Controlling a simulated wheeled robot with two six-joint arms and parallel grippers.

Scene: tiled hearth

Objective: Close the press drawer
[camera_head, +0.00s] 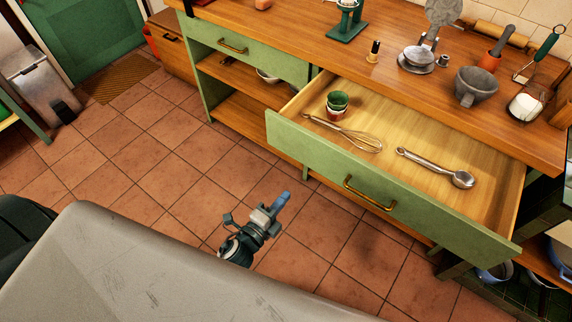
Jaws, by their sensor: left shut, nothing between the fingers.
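The green press drawer (318,158) on the right of the wooden counter is pulled well out. Its front has a brass handle (369,193). Inside lie a whisk (347,133), a metal ladle or scoop (437,167) and small stacked cups (337,104), green over red. My left gripper (280,203) is shut and empty. In the picture it shows below and to the left of the drawer front, over the tiled floor, apart from the drawer. My right gripper is not in view.
A second green drawer (233,47) at the left is shut. Open tiled floor (170,165) lies before the counter.

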